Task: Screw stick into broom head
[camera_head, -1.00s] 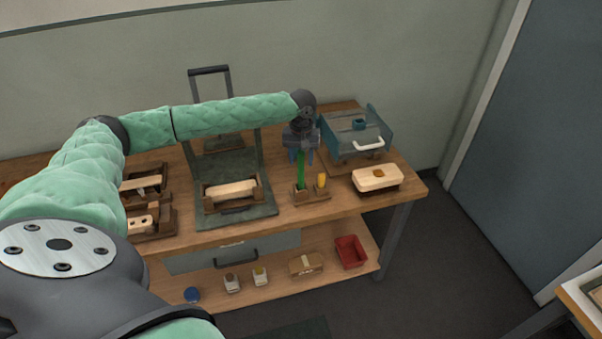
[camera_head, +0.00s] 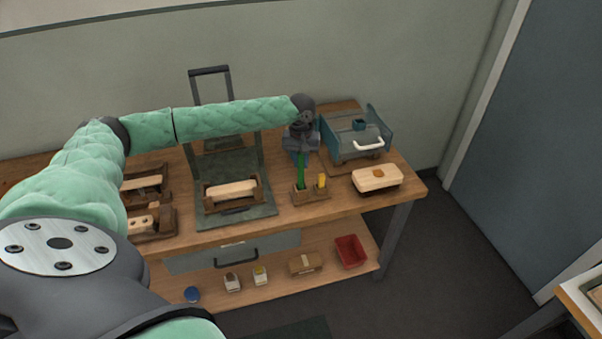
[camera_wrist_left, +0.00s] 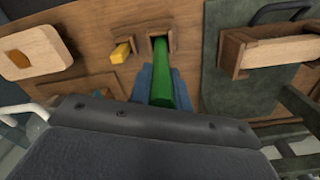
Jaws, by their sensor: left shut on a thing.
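A green stick (camera_head: 300,174) stands upright with its lower end in a square socket of a small wooden holder (camera_head: 310,197). My left gripper (camera_wrist_left: 163,85) is shut on the green stick, its blue fingers on both sides of it; in the head view the gripper is above the holder. A pale wooden block (camera_head: 231,190), which looks like a broom head, lies in a brown cradle on a dark green plate (camera_head: 266,210). Another pale block with an orange-brown spot on top (camera_head: 377,177) sits at the right of the bench. My right gripper is not in view.
A yellow peg (camera_head: 321,181) stands beside the green stick. A blue-grey box with a white handle (camera_head: 368,146) is behind, close to the gripper. More wooden blocks in fixtures (camera_head: 142,222) are at left. A red bin (camera_head: 350,251) is on the lower shelf.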

